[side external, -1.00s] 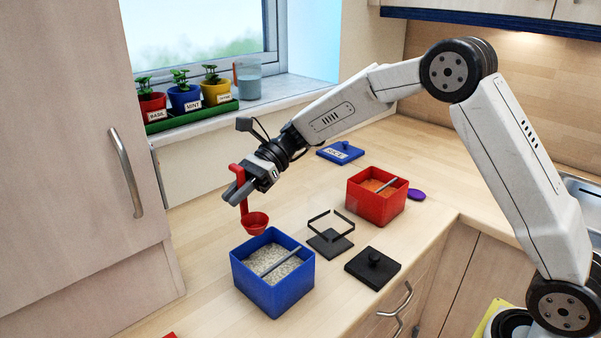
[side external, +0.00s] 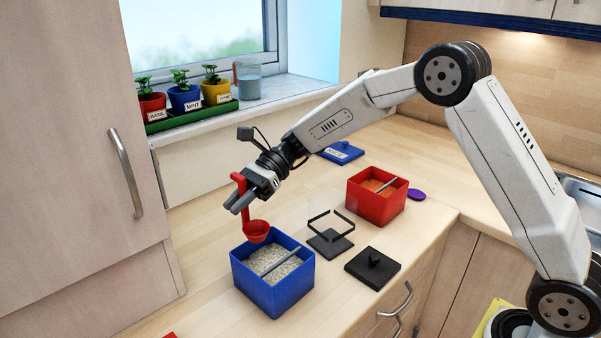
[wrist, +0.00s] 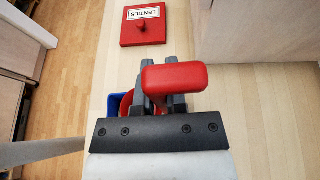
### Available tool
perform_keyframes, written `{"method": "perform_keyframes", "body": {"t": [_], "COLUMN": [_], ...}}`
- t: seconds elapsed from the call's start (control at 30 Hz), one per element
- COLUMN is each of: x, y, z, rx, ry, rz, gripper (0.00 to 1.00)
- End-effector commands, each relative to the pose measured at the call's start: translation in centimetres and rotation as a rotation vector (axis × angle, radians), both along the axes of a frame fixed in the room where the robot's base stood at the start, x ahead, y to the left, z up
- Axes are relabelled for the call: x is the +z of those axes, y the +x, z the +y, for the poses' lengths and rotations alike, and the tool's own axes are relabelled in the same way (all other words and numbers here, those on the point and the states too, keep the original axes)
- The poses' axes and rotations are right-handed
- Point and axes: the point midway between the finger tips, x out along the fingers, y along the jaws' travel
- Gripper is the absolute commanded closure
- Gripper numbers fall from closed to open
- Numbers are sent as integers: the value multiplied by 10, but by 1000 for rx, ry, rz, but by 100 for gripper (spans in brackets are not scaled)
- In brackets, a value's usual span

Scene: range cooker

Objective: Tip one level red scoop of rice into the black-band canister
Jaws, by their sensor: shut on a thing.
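My gripper (side external: 246,198) is shut on the handle of the red scoop (side external: 257,232). The scoop hangs with its bowl down, at the back left rim of the blue box of rice (side external: 272,290); whether it touches the box I cannot tell. What is in the bowl is hidden. In the wrist view the top of the scoop's handle (wrist: 174,78) shows between the fingers. A grey bar lies across the blue box. The clear canister with a black band (side external: 331,222) stands open on a black base to the right of the rice.
A black lid (side external: 373,268) lies in front of the canister. A red box of orange lentils (side external: 376,206) with a bar across it stands behind. The wrist view shows a red LENTILS lid (wrist: 144,26).

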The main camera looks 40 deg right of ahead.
Motion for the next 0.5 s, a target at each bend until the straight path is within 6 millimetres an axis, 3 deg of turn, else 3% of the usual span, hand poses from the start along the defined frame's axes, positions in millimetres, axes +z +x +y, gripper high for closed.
{"method": "perform_keyframes", "body": {"t": [0.5], "x": [-30], "y": [0], "z": [0], "rx": [-1], "ry": [0], "rz": [1], "gripper": [100]}}
